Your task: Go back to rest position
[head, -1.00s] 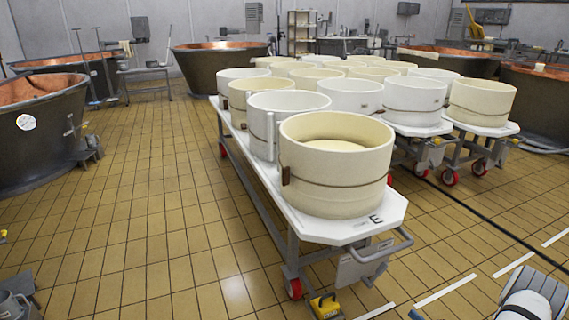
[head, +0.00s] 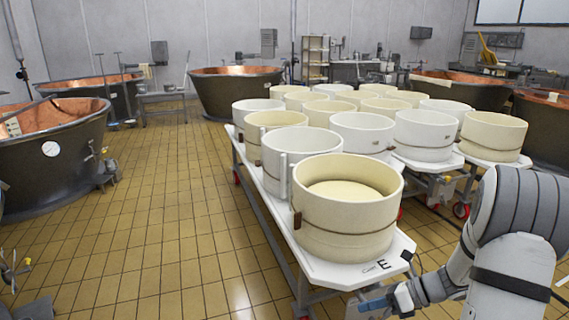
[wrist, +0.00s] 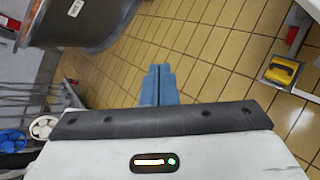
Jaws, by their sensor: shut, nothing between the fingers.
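My gripper (head: 372,304) shows at the bottom of the head view, right of centre, with blue fingers. It is in front of the near end of the white cart (head: 398,250) marked E, and I cannot tell how far apart they are. In the wrist view my gripper (wrist: 158,72) has its two blue fingers together and holds nothing. They point out over the tiled floor. My grey and white arm fills the lower right of the head view and hides part of the floor and cart.
Cream and white round moulds (head: 347,207) stand in rows on the carts. Copper-lined vats (head: 55,150) stand at left and back. Open tiled floor (head: 170,220) lies left of the cart. A yellow part (wrist: 281,72) lies at the right in the wrist view.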

